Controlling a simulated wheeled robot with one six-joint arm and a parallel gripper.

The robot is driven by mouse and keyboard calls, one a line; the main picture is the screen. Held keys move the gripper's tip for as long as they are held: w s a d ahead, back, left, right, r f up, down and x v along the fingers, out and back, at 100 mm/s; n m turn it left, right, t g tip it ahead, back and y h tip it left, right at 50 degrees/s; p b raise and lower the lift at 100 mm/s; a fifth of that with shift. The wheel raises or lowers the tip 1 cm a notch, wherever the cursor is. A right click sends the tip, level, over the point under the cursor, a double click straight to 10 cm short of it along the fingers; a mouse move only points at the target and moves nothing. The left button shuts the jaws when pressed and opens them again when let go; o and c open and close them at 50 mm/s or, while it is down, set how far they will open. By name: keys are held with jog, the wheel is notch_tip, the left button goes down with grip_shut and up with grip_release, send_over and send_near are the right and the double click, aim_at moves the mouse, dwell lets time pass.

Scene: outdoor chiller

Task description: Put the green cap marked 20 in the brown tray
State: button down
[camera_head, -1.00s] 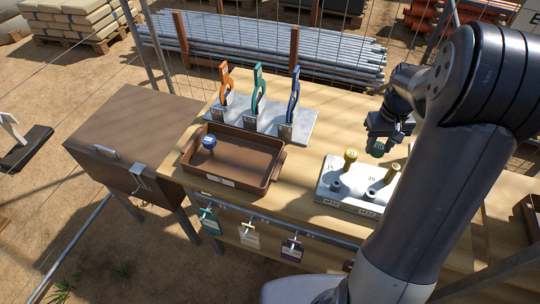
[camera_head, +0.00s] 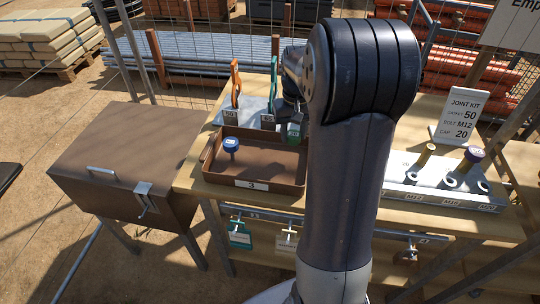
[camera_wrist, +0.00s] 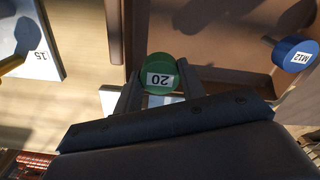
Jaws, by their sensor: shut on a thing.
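The green cap (camera_wrist: 159,72) marked 20 is held between the two fingers of my gripper (camera_wrist: 158,88) in the wrist view. In the head view the green cap (camera_head: 294,131) shows just left of my arm, at the back right part of the brown tray (camera_head: 255,184). My gripper is mostly hidden behind my arm there. In the wrist view the tray's wall (camera_wrist: 116,28) runs beside and behind the cap; whether the cap is fully inside the rim I cannot tell. A blue M12 piece (camera_head: 231,146) stands in the tray's left part, also in the wrist view (camera_wrist: 297,55).
A stand with orange (camera_head: 235,85) and teal tools is behind the tray. A grey block (camera_head: 440,191) with several upright pieces is to the right. A "JOINT KIT" sign (camera_head: 462,114) stands behind it. A brown box (camera_head: 125,155) is left of the table.

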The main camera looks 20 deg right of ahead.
aim_at(292, 157)
notch_tip(292, 157, down, 7)
jog(key=shift+r, duration=0.1)
dwell(0.4)
jog(key=shift+f, duration=0.25)
jog(key=c, duration=1.2)
grip_release()
jog(key=shift+o, duration=0.2)
jog(key=shift+r, duration=0.1)
notch_tip(292, 157, up, 12)
jog(key=shift+r, duration=0.15)
